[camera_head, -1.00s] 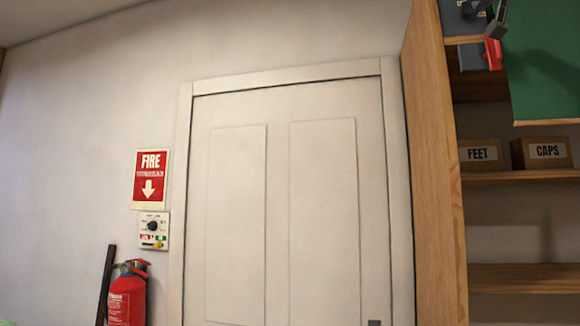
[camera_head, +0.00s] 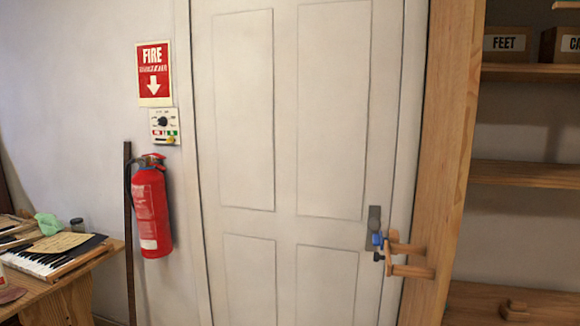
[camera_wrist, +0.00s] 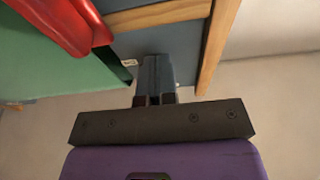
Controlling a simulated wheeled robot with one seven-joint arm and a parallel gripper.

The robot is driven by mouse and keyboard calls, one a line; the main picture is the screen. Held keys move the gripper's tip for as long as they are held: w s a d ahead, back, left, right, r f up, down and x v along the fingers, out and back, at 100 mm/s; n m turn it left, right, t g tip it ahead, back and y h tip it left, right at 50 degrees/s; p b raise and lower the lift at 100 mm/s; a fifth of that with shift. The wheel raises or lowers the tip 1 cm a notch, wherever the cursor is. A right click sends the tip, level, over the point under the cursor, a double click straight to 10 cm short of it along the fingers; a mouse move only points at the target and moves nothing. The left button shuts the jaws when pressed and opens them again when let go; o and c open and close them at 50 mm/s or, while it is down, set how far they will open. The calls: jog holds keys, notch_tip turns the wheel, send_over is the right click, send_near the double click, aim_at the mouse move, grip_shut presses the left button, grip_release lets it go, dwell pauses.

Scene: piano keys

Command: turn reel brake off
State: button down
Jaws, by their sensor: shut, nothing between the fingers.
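I cannot make out a part marked as a reel brake in either view. In the wrist view, my gripper (camera_wrist: 155,96) is shut and empty, its dark fingers together in front of a blue-grey panel (camera_wrist: 190,42) with wooden edging. A rounded red part (camera_wrist: 72,22) is at the upper left, beside a green surface (camera_wrist: 45,75). I cannot tell whether the fingers touch the panel. My gripper is out of the head view. A small wall control box (camera_head: 163,126) with a black dial and red and green markings is in the head view, left of the door.
A closed white door (camera_head: 285,165) fills the middle, with a handle plate (camera_head: 373,227) and a wooden bracket (camera_head: 405,255) at its right. A fire extinguisher (camera_head: 152,210) hangs at left. A bench (camera_head: 70,290) with piano keys (camera_head: 45,263) is lower left. Wooden shelves (camera_head: 530,174) are right.

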jog(key=shift+d, duration=0.35)
dwell(0.3)
jog(key=shift+s+d, duration=0.1)
jog(key=shift+d, duration=0.8)
jog(key=shift+f, duration=0.15)
jog(key=shift+d+f, duration=0.2)
jog(key=shift+f, duration=0.25)
jog(key=s+a, duration=0.2)
jog(key=s, duration=0.3)
jog(key=shift+s+r, duration=0.2)
jog(key=shift+s, duration=0.2)
